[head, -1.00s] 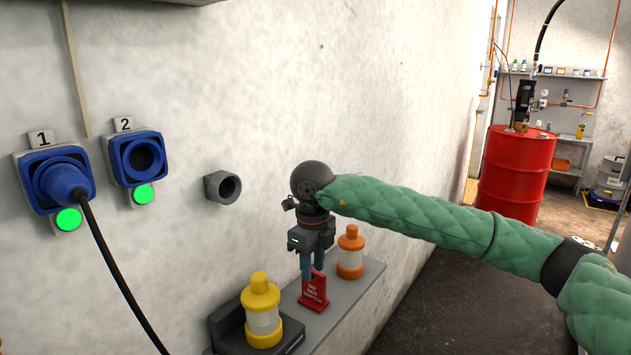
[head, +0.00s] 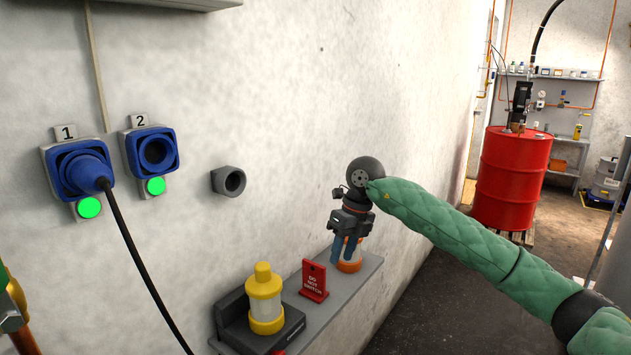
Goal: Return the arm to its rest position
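My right gripper (head: 342,258) hangs fingers-down from the green-sleeved arm (head: 450,235) coming in from the right. Its two blue fingers are a little apart with nothing seen between them, so it looks open and empty. It is in front of the orange-and-white lamp (head: 350,265) and partly hides it; I cannot tell the distance between them. The red "DO NOT SWITCH" tag (head: 314,281) stands upright on the grey wall shelf (head: 336,302), left of the fingers and apart from them. My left gripper is not in view.
A yellow lamp (head: 265,298) stands on a dark base at the shelf's left. Blue sockets 1 (head: 72,172) and 2 (head: 152,152) have green lights; a black cable hangs from socket 1. An empty round holder (head: 229,181) is on the wall. A red drum (head: 511,178) stands behind my arm.

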